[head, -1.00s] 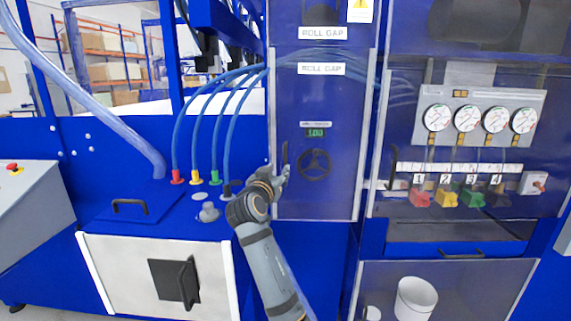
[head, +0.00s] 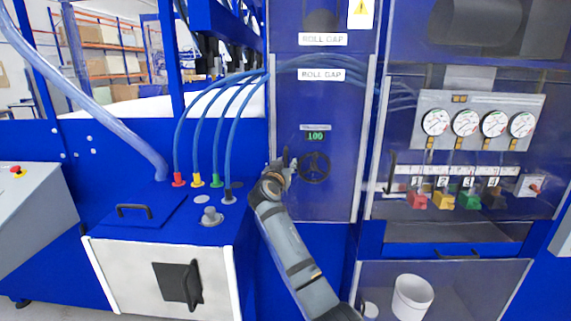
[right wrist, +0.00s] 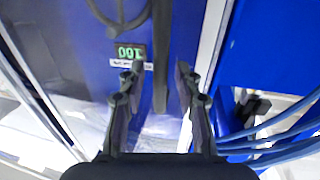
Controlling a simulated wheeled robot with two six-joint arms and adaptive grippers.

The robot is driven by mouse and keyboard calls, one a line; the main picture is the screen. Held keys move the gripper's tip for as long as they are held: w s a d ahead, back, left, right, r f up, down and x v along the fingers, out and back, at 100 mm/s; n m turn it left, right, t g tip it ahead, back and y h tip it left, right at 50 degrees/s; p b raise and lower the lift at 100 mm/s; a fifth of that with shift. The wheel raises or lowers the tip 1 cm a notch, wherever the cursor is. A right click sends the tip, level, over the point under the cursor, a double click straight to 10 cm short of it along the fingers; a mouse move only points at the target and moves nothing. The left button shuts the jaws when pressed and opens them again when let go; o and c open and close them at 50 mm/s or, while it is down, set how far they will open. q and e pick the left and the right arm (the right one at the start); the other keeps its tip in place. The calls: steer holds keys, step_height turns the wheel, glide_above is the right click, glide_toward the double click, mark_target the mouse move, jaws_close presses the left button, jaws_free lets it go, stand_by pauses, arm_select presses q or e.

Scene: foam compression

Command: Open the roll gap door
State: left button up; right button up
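The roll gap door (head: 340,120) is a clear blue-tinted panel, closed in its frame, with a ROLL GAP label (head: 321,75) near its top. Its dark upright handle (head: 285,156) is on the left edge, partly hidden by my right gripper (head: 285,168). In the right wrist view the open fingers of my right gripper (right wrist: 158,78) stand on either side of the handle (right wrist: 161,60), with gaps between. A black handwheel (head: 315,168) and a green display reading 100 (head: 316,137) sit behind the panel. My left gripper is not in view.
Right of the door are pressure gauges (head: 465,123) and coloured valves (head: 442,202) behind another panel. A white bucket (head: 412,298) stands below them. Blue hoses (head: 235,120) run left of the door above a blue bench with a black-handled hatch (head: 133,211).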

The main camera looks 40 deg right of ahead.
jaws_close()
steer(key=shift+f, duration=0.15)
stand_by(0.5)
